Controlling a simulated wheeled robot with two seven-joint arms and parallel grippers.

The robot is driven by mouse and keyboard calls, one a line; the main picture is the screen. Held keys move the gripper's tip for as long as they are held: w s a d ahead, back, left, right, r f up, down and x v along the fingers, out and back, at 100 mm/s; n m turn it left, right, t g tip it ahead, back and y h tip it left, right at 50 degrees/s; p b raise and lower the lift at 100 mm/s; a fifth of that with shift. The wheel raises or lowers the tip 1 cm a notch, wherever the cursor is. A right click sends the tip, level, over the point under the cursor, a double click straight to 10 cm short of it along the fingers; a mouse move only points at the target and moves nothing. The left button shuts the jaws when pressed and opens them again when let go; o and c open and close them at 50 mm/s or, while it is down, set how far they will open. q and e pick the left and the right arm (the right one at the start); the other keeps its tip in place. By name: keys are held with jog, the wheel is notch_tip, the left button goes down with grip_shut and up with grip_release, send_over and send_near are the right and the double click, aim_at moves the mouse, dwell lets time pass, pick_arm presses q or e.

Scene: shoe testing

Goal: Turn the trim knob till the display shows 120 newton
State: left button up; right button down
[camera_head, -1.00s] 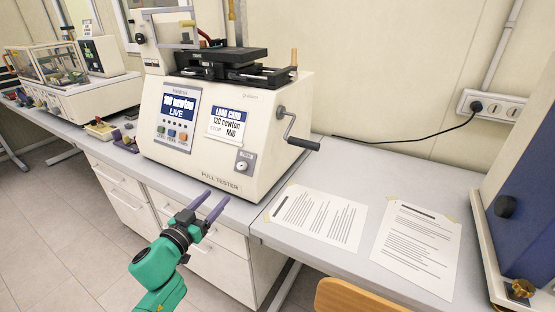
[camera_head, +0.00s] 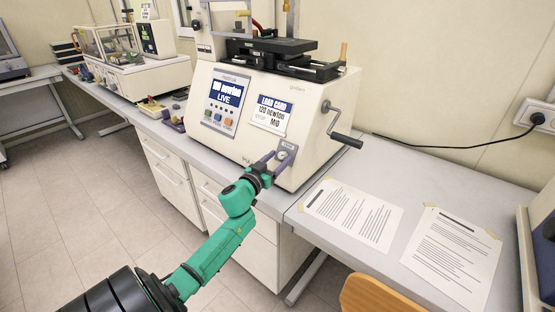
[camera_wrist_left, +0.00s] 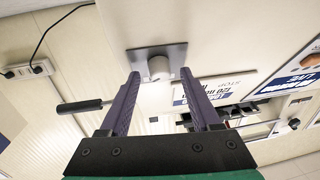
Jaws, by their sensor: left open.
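The pull tester (camera_head: 310,105) is a cream machine on the bench. Its live display (camera_head: 227,92) shows a figure in newton that looks like 100 or a little over; the last digit is unclear. The load card (camera_head: 270,114) beside it reads 120 newton. In the left wrist view the purple fingertips are on either side of the knob, with visible gaps. My right gripper is out of view.
A crank handle (camera_head: 345,138) sticks out of the tester's right side, near the knob. Two paper sheets (camera_head: 352,213) (camera_head: 452,255) lie on the bench at right. A chair back (camera_head: 378,295) is at the front. Another machine (camera_head: 140,75) stands at left.

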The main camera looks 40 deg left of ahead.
pick_arm(q)
grip_shut()
jog(key=shift+m, duration=0.4)
jog(key=shift+a+f+m+h, duration=0.1)
jog(key=shift+a+m+h, duration=0.1)
jog(key=shift+m+h, duration=1.1)
jog(key=shift+a+m+h+b, duration=0.1)
jog(key=shift+m+h+b, duration=0.6)
jog(key=shift+m, duration=1.5)
grip_release()
